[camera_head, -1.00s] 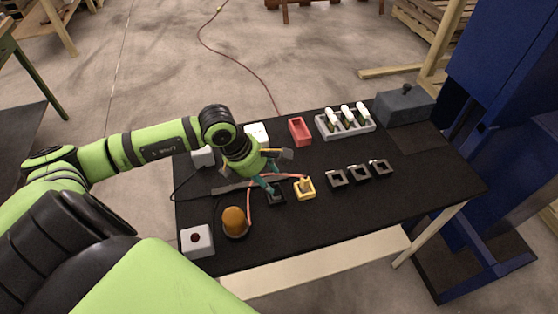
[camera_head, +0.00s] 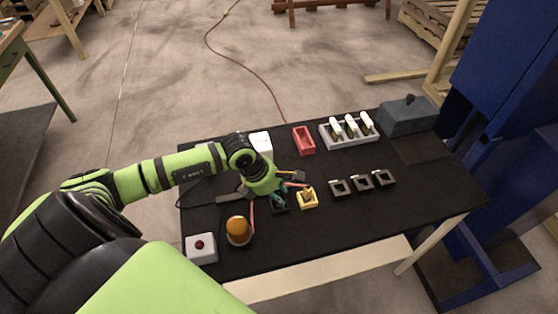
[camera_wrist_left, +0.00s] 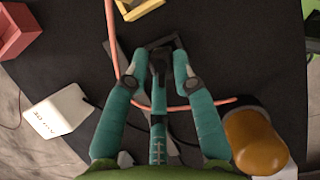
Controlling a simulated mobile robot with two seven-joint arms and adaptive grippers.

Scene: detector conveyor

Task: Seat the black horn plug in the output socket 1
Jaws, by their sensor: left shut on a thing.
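My left gripper (camera_head: 277,197) is low over the table, at a black square socket (camera_head: 283,207) left of the yellow socket (camera_head: 307,198). In the left wrist view its teal fingers (camera_wrist_left: 160,62) are closed together on a small dark thing, which looks like the black horn plug (camera_wrist_left: 158,85) and is mostly hidden between them. The fingertips overlap the black socket's frame (camera_wrist_left: 166,42). I cannot tell whether the plug is inside it. No socket number is readable. My right gripper is not in view.
An orange lamp (camera_head: 238,229) and a white red-button box (camera_head: 201,247) stand at the front left. Orange and black cables run near the gripper.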

